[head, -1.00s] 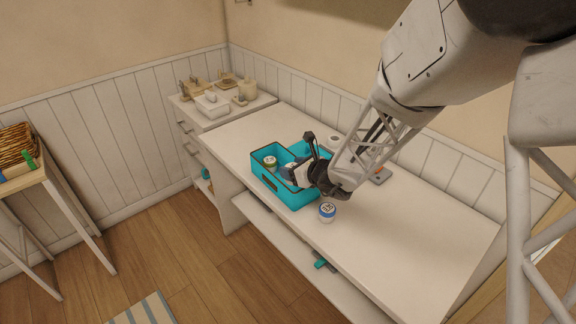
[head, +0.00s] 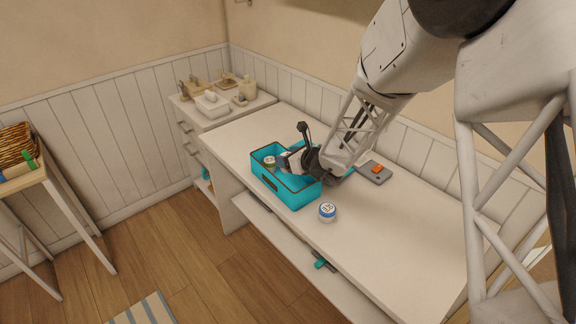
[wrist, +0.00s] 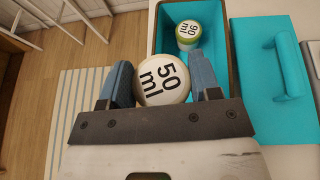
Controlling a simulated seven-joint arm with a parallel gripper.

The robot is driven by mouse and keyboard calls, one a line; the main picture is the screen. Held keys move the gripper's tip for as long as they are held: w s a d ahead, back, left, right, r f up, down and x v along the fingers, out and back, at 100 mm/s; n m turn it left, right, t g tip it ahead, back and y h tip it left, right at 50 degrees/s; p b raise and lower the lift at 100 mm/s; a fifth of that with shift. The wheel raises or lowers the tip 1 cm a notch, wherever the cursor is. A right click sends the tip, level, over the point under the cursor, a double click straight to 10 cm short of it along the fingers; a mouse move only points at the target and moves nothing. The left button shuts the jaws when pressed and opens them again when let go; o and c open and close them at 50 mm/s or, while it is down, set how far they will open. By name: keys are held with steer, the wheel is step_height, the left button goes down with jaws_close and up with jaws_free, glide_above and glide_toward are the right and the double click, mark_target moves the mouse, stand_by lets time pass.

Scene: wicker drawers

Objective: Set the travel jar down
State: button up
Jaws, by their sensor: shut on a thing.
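My gripper (wrist: 162,82) is shut on a round jar marked "50 ml" (wrist: 164,78), with one blue-grey finger on each side of it. A blue-and-white jar (head: 327,212) stands on the white desk outside the basket. The held jar's base is hidden.
A grey device with an orange part (head: 375,171) lies on the desk behind the basket. The right part of the desk top (head: 410,235) is clear. A side cabinet (head: 222,115) with dishes and bottles adjoins at the back left.

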steer(key=shift+f, duration=1.7)
steer(key=shift+f, duration=0.6)
steer(key=o, duration=0.9)
steer(key=shift+o, duration=0.2)
steer(key=shift+r, duration=0.7)
steer(key=v, duration=1.2)
steer(key=shift+f, duration=0.15)
steer(key=shift+s, duration=0.1)
